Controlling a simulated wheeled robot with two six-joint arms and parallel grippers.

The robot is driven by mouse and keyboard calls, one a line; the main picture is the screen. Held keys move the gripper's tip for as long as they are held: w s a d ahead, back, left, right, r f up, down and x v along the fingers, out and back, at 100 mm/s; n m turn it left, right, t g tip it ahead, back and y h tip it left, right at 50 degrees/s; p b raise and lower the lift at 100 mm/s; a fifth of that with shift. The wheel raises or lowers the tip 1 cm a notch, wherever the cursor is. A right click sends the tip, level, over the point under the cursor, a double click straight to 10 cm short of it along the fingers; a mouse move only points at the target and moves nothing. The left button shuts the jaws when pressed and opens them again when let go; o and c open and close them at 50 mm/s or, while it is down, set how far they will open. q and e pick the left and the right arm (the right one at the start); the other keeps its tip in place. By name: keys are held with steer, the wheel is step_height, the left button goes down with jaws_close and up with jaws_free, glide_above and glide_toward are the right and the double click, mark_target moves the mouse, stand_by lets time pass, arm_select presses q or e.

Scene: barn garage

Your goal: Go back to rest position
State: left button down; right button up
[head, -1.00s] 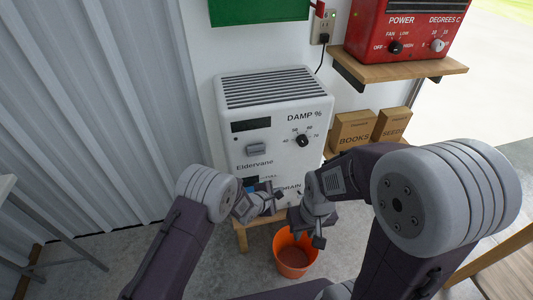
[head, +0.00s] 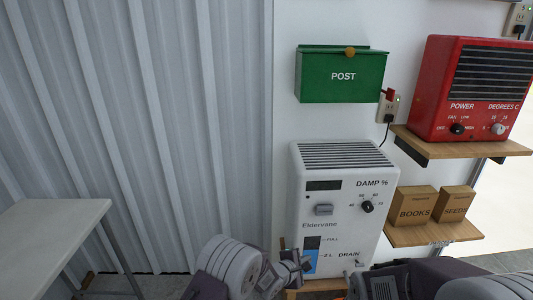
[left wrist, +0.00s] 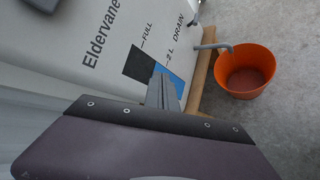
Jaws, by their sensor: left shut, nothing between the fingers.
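My left gripper (head: 296,264) is shut and empty in front of the lower left of the white Eldervane dehumidifier (head: 318,173). In the left wrist view its closed fingers (left wrist: 163,88) overlap the FULL / 2 L level window, which shows blue in its lower part. I cannot tell whether they touch the panel. Part of my right wrist (head: 378,284) shows at the bottom edge of the head view; its fingertips are not visible, so its jaw state is unclear.
An orange bucket (left wrist: 246,72) stands on the floor by the grey drain spout (left wrist: 212,46). A white table (head: 55,232) is at left. A green POST box (head: 342,84), red heater (head: 470,90) and shelf with BOOKS box (head: 415,208) and SEEDS box (head: 456,204) are behind.

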arm_select(q)
steer(key=w+a+r+n+t+y, duration=0.1)
steer(key=w+a+r, duration=0.1)
steer(key=a+r, duration=0.35)
steer(key=w+a+r+n+t+y, duration=0.1)
steer(key=w+a+r+t, duration=0.15)
steer(key=a+r, duration=0.35)
steer(key=s+a+r+m+g+y, duration=0.1)
steer(key=s+a+r+y, duration=0.1)
steer(key=a, duration=0.4)
steer(key=s+a+r+y, duration=0.1)
steer(key=s+a+r, duration=0.15)
steer(key=a, duration=0.35)
steer(key=s+a+f+m+g+y, duration=0.2)
steer(key=s+a+m+g, duration=0.25)
steer(key=s+a, duration=0.5)
steer(key=s+d+f+m+g, duration=0.1)
steer(key=s+f+m+g, duration=0.25)
steer(key=s+m, duration=0.4)
steer(key=s+d+f+m+g, duration=0.1)
steer(key=s+f+m+g, duration=0.3)
steer(key=s, duration=0.7)
step_height(320, 180, up, 26)
steer(key=m+t+p, duration=0.1)
steer(key=p, duration=2.4)
steer(key=shift+a+t, duration=0.25)
steer(key=shift+t, duration=0.1)
